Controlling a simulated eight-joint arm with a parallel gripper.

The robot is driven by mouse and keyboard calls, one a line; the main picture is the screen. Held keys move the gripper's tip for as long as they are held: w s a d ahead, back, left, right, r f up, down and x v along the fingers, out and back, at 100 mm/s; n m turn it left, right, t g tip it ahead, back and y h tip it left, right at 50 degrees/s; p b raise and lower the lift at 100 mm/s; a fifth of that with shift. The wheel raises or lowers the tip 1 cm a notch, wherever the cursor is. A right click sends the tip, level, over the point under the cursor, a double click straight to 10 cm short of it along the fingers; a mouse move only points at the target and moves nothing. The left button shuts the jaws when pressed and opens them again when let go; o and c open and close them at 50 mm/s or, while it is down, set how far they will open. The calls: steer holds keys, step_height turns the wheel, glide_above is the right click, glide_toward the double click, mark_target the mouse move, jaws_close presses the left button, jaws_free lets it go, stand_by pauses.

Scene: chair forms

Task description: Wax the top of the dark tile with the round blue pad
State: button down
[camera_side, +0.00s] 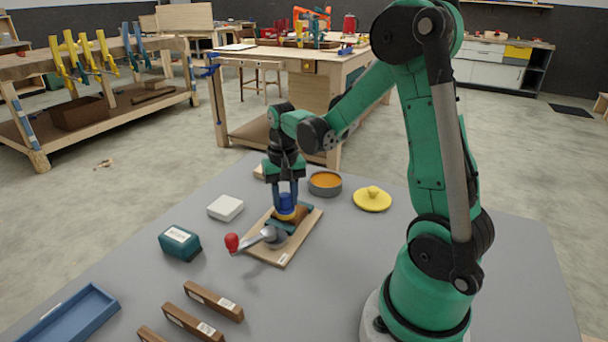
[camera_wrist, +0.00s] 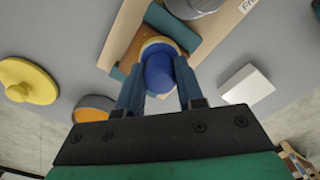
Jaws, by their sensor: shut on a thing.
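My gripper (camera_side: 286,199) has its blue fingers shut on the blue grip of the round pad (camera_side: 285,206). The pad's face has a yellowish rim and points down at the clamped piece; I cannot tell whether they touch. In the wrist view the pad (camera_wrist: 159,72) is between the fingers (camera_wrist: 158,98). Below it, the tile (camera_wrist: 129,56) looks orange-brown and is partly hidden by the pad. Teal jaws (camera_wrist: 172,25) hold it on a wooden board (camera_side: 281,259). A round tin of orange wax (camera_side: 325,180) stands open behind and to the right.
A red-knobbed lever (camera_side: 232,242) sticks out from the clamp. A yellow lid (camera_side: 372,198), white block (camera_side: 225,207), teal box (camera_side: 180,243), blue tray (camera_side: 72,318) and several brown bars (camera_side: 213,300) lie around it. Grey table between them is clear.

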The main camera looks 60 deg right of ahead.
steer(key=shift+d, duration=2.4)
steer(key=shift+s+a, duration=0.15)
steer(key=shift+a, duration=3.3)
steer(key=shift+d, duration=3.3)
step_height(320, 180, up, 8)
